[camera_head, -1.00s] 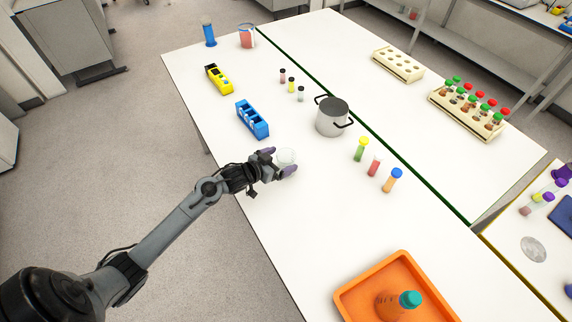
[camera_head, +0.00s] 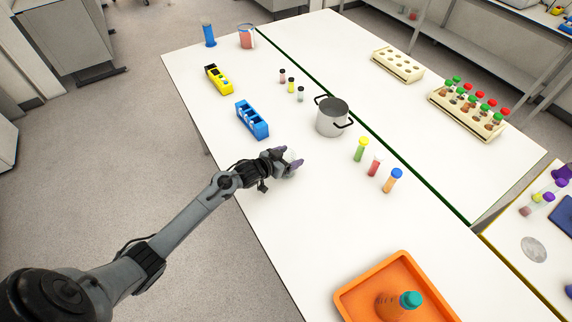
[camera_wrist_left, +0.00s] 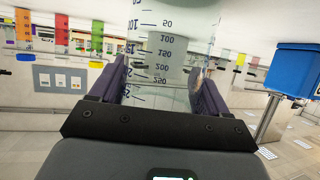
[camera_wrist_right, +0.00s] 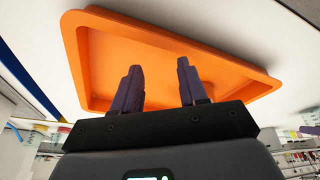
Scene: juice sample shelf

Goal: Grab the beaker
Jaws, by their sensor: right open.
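The clear glass beaker (camera_wrist_left: 165,50) with dark volume marks fills the space between my left fingers in the left wrist view. In the head view the beaker (camera_head: 291,156) is small and partly hidden by the fingers. My left gripper (camera_head: 288,158) has its purple-grey fingers on both sides of the beaker, near the table's left edge. Its fingers (camera_wrist_left: 160,90) appear closed against the glass. My right gripper (camera_wrist_right: 157,85) is open and empty in the right wrist view, with the orange tray beyond it; it is outside the head view.
A silver pot (camera_head: 332,118) stands up and right of the left gripper, with a blue rack (camera_head: 252,120) up and left. Several capped vials, including an orange one (camera_head: 392,181), stand to the right. An orange tray (camera_head: 352,302) holds a teal-capped bottle (camera_head: 397,303). Table between is clear.

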